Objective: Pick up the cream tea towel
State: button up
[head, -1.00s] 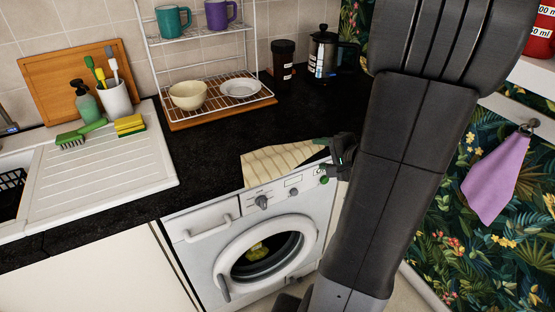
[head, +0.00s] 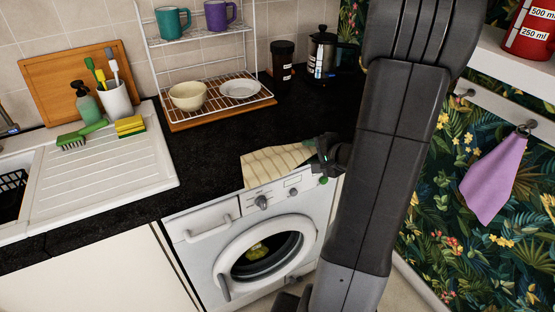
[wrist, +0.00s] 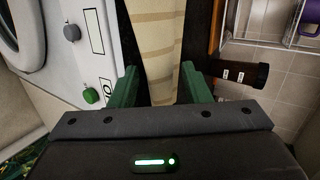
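The cream tea towel (head: 274,163) with faint stripes lies on the black counter at its front edge, above the washing machine. In the wrist view the towel (wrist: 158,50) runs up the middle of the picture and its near end reaches between my two green fingertips. My gripper (head: 322,163) is at the towel's right end in the head view. In the wrist view my gripper (wrist: 160,85) is open, with one finger on each side of the towel. Whether the fingers touch the cloth I cannot tell. My arm hides part of the counter to the right.
The washing machine (head: 214,272) stands under the counter (head: 215,140), its knobs close to my left finger in the wrist view. A purple cloth (head: 496,178) hangs at right.

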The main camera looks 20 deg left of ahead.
jog(key=c, duration=0.7)
jog(key=shift+r, duration=0.1)
jog(key=shift+c, duration=0.2)
